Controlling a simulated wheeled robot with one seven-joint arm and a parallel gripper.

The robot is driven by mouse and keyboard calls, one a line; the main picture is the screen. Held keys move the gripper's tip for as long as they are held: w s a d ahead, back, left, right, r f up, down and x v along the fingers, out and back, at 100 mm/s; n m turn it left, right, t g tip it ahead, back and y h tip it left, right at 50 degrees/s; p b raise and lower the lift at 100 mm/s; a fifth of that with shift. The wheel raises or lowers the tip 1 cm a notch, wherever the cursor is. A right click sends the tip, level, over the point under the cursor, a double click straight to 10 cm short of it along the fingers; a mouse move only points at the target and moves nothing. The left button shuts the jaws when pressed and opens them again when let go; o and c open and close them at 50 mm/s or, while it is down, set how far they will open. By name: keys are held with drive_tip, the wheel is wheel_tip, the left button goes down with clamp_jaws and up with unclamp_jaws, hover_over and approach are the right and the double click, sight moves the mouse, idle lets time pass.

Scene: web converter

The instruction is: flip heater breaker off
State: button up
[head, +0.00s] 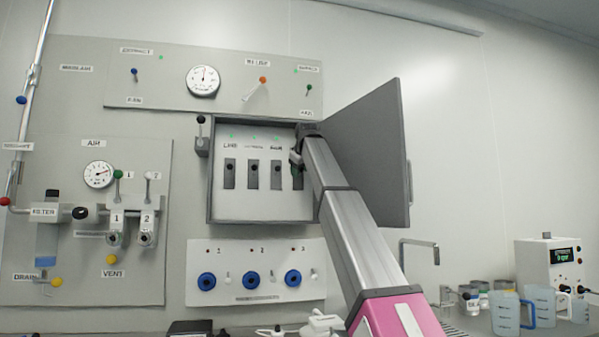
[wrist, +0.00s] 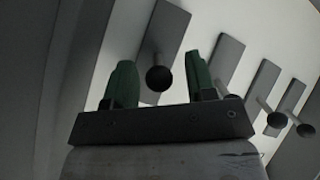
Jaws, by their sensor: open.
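The open breaker box (head: 262,207) hangs on the wall in the head view. Inside is a row of dark breaker plates with black ball-ended levers. Three show clearly: left (head: 230,172), middle (head: 253,174) and right (head: 276,173). A fourth, rightmost plate (head: 298,180) is partly hidden by my gripper (head: 297,158). The labels are too small to read surely, so I cannot tell which is the heater. In the wrist view my gripper (wrist: 160,72) is open, its green fingers on either side of a black knob (wrist: 158,79), with no clear contact.
The box door (head: 365,150) stands open to the right, close beside my arm. A black-knobbed lever (head: 201,135) is at the box's left side. A panel with blue knobs (head: 250,280) is below. More breaker knobs (wrist: 277,119) sit right of my fingers.

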drive_tip(key=c, duration=0.9)
drive_tip(key=shift+s+d+f+t, duration=0.1)
drive_tip(key=shift+s+f+t, duration=0.15)
drive_tip(key=shift+t, duration=0.3)
drive_tip(key=shift+s+f+t, duration=0.1)
drive_tip(key=shift+f+t, duration=0.25)
drive_tip(key=shift+t, duration=0.2)
drive_tip(key=shift+f+t+y, duration=0.5)
drive_tip(key=shift+f+t, duration=0.05)
drive_tip(key=shift+t, duration=0.65)
drive_tip(key=shift+f+t+y, duration=0.4)
drive_tip(key=shift+f+t, duration=0.05)
drive_tip(key=shift+t, duration=0.75)
drive_tip(key=shift+w+f+t+y, duration=0.15)
drive_tip(key=shift+f+t, duration=0.05)
drive_tip(key=shift+t, duration=0.4)
drive_tip(key=shift+w+f+t+y, duration=0.1)
drive_tip(key=shift+f+t+y, duration=0.05)
drive_tip(key=shift+t, duration=0.45)
drive_tip(key=shift+m, duration=0.3)
